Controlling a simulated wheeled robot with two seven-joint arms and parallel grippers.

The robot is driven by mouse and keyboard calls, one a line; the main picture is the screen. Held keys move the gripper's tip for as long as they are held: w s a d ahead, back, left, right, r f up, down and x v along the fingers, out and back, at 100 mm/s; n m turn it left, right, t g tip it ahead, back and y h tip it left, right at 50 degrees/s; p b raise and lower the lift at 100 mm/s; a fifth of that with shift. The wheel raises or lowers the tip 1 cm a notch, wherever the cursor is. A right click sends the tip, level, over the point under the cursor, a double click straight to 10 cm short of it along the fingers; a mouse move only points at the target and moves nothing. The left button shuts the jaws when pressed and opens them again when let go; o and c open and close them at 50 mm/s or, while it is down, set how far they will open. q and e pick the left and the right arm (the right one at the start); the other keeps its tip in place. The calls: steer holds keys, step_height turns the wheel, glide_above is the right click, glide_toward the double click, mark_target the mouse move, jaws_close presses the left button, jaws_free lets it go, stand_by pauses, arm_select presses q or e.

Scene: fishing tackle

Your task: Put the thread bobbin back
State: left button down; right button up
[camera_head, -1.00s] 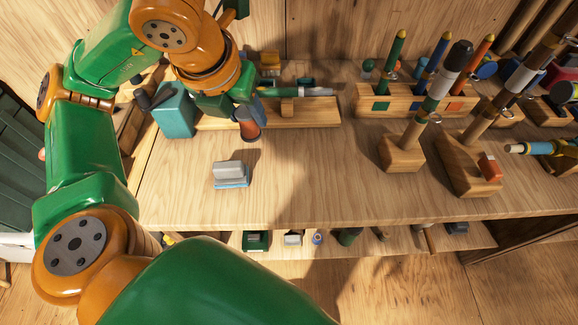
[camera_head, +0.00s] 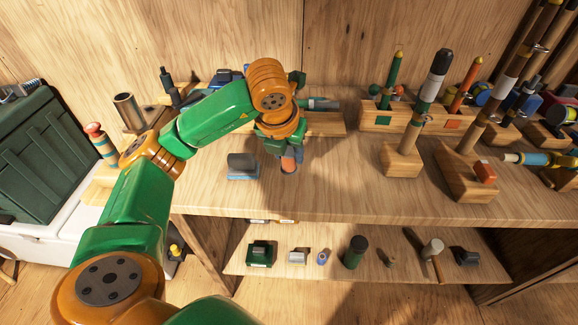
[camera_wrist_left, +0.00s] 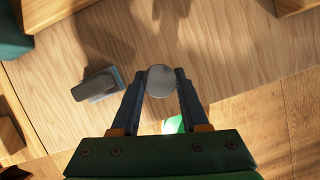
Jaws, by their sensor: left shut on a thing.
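My left gripper (camera_head: 289,158) is shut on a small round orange-brown piece (camera_head: 289,167), which I take for the thread bobbin. In the left wrist view, the bobbin (camera_wrist_left: 161,80) shows as a grey disc between the two dark fingertips (camera_wrist_left: 161,82). The gripper is over the front part of the bench top, to the right of a grey block on a blue base (camera_head: 242,167). Whether the bobbin touches the wood is hard to tell. My right gripper is not in view.
A lower shelf (camera_head: 400,268) under the bench holds several small items, among them a green jar (camera_head: 355,252) and a mallet (camera_head: 432,248). Wooden rod stands (camera_head: 402,160) and a slotted rack (camera_head: 375,118) fill the right. Bench front centre is clear.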

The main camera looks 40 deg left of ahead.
mark_target(289, 162)
arm_select(q)
steer(key=x, duration=0.4)
steer(key=shift+s+f+p, duration=0.1)
steer(key=shift+s+p, duration=0.3)
steer(key=shift+f+b, duration=0.25)
steer(key=shift+b, duration=0.05)
steer(key=shift+c, duration=2.1)
jaws_free()
steer(key=shift+r, duration=0.1)
steer(key=shift+r+p, duration=0.4)
steer(key=shift+p, duration=0.1)
steer(key=b+v, duration=0.1)
steer(key=v, duration=0.4)
steer(key=shift+s+d+r, duration=0.1)
steer(key=shift+r, duration=0.1)
steer(key=p+v, duration=0.2)
steer(key=v, duration=0.4)
